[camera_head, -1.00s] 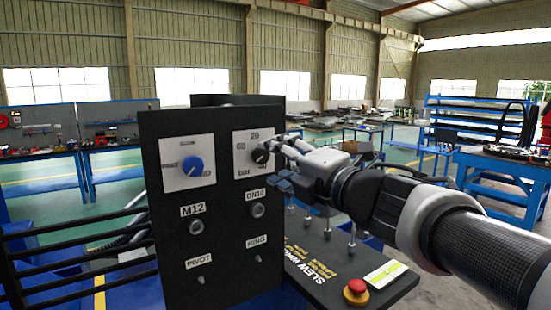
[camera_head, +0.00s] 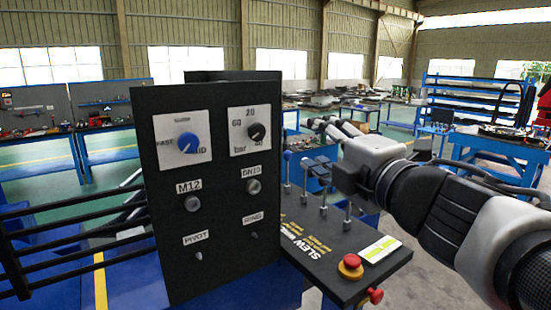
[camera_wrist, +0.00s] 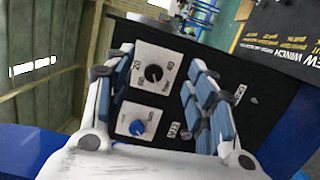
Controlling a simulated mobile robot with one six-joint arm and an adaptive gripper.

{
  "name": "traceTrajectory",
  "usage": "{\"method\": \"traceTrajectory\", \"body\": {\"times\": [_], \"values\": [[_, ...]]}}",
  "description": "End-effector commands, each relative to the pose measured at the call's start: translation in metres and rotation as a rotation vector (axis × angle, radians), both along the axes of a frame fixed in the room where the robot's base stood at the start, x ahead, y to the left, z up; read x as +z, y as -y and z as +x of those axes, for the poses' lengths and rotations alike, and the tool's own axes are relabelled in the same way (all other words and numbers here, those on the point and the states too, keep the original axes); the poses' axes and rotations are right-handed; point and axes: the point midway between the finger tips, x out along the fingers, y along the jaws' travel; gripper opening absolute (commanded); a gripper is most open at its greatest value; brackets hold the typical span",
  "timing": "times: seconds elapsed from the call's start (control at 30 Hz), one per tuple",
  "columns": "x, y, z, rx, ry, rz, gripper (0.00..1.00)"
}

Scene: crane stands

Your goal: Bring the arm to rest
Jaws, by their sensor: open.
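My gripper (camera_head: 318,148) is open and empty, to the right of the upright black control panel (camera_head: 225,280) and above the sloped lever console. Its fingers are apart from the panel in the head view. In the wrist view my gripper (camera_wrist: 160,62) has its blue-padded fingers spread, with the panel face visible between them. The panel has a black knob (camera_head: 257,131) on a white gauge plate and a blue knob (camera_head: 187,145) on another. Both also show in the wrist view, the black knob (camera_wrist: 154,73) above the blue knob (camera_wrist: 137,127).
The console (camera_head: 315,262) carries several upright levers (camera_head: 323,190) below my gripper, a red stop button (camera_head: 350,262) and a label. Black railings (camera_head: 70,235) stand left of the panel. Blue workbenches (camera_head: 500,150) and racks stand farther back, with open floor between.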

Motion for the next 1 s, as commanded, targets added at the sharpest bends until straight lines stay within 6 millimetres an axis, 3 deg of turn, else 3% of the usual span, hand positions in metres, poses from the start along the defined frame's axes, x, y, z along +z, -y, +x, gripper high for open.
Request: {"method": "traceTrajectory", "body": {"times": [0.07,0.17,0.23,0.33,0.5,0.6,0.7,0.8,1.0], "values": [[-0.008,0.030,-0.002,-0.151,-0.065,0.150,0.51],[-0.041,0.075,-0.016,-0.376,-0.196,0.393,0.51],[-0.076,0.100,-0.034,-0.527,-0.311,0.563,0.51],[-0.138,0.120,-0.073,-0.727,-0.501,0.795,0.51],[-0.233,0.110,-0.152,-0.996,-0.835,1.089,0.51],[-0.269,0.092,-0.194,-1.103,-1.003,1.192,0.51],[-0.291,0.076,-0.224,-1.175,-1.127,1.253,0.51],[-0.301,0.066,-0.242,-1.214,-1.198,1.280,0.51],[-0.304,0.063,-0.248,-1.229,-1.224,1.290,0.51]]}}
